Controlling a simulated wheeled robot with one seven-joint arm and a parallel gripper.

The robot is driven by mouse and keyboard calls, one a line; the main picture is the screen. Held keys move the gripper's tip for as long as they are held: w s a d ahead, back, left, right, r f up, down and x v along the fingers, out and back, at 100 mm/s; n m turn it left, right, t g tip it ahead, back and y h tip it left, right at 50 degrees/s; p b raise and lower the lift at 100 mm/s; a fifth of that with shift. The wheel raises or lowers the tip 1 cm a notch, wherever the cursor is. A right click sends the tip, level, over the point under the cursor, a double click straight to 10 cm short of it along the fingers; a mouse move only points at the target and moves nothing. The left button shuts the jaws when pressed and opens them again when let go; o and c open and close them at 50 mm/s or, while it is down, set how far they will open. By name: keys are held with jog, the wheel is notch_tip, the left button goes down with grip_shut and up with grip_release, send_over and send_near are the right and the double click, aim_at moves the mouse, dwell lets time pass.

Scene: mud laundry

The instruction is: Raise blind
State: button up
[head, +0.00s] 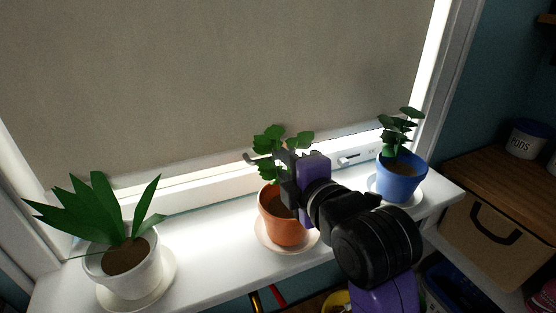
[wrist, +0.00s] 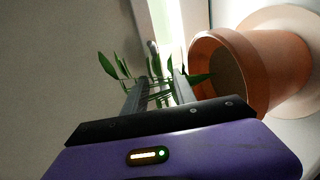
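The beige blind (head: 220,80) hangs over most of the window in the head view, with its lower edge a little above the sill and a bright gap beneath. It also fills the left of the wrist view (wrist: 60,70). My gripper (head: 270,162) is in front of the blind's lower edge, at the middle plant. In the wrist view my gripper (wrist: 158,88) has its two fingers apart, with green leaves between and beyond them. A small grey piece (wrist: 153,47) shows beyond the fingers; I cannot tell whether it belongs to the blind or window.
The orange pot (head: 284,222) stands close beside my gripper on the white sill (head: 210,235). A white pot (head: 125,275) stands left, a blue pot (head: 401,180) right. A window latch (head: 349,159) is on the frame. A wooden shelf (head: 500,165) is far right.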

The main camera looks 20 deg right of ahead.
aim_at(276, 159)
jog(key=shift+x, duration=1.6)
grip_shut()
